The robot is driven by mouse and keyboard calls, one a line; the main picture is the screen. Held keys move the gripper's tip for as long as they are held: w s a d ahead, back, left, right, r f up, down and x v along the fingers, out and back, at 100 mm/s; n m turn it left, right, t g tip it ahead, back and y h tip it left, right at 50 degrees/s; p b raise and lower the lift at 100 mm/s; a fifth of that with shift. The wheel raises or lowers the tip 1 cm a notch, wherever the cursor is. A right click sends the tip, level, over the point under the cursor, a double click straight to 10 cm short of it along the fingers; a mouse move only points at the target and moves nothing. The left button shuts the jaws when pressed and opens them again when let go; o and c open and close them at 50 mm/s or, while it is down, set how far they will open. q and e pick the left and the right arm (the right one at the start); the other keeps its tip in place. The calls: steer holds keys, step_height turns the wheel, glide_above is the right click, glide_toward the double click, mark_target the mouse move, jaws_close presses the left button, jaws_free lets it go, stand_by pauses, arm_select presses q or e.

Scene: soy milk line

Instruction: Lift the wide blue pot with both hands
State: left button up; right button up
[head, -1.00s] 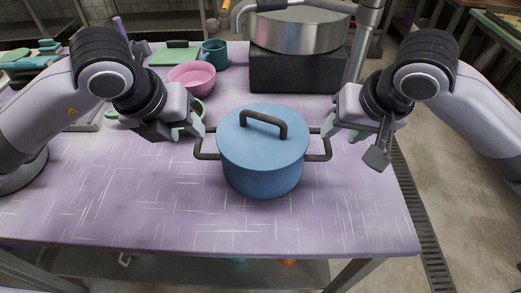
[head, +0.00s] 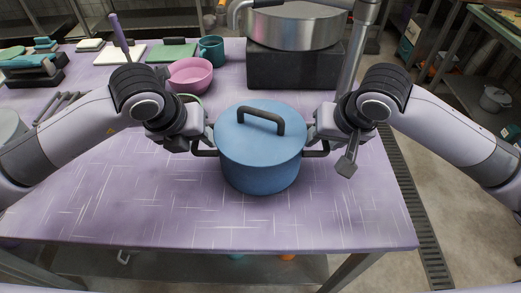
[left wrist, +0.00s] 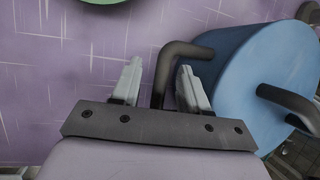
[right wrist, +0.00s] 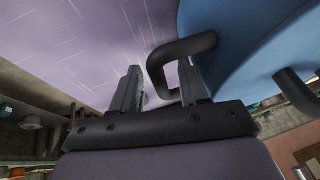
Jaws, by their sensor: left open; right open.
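The wide blue pot (head: 260,160) stands upright on the purple table, its lid on with a dark top handle (head: 261,120). My left gripper (head: 205,135) is at the pot's left side handle; in the left wrist view its open fingers (left wrist: 158,88) are on either side of the dark side handle (left wrist: 180,52). My right gripper (head: 315,133) is at the right side handle (head: 318,152); in the right wrist view its open fingers (right wrist: 163,90) are on either side of the handle (right wrist: 165,60). I cannot tell whether any finger touches.
A pink bowl (head: 190,75) and a teal mug (head: 211,50) stand behind my left gripper. A large steel pot (head: 297,27) sits on a dark block (head: 293,68) at the back. The purple table (head: 190,215) is clear in front of the blue pot.

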arm_select(q)
jaws_close()
arm_select(e)
jaws_close()
stand_by(1.0)
arm_select(q)
steer(key=shift+w+r, duration=0.15)
steer(key=shift+r, duration=0.1)
arm_select(e)
steer(key=shift+w+r, duration=0.1)
steer(key=shift+r, duration=0.15)
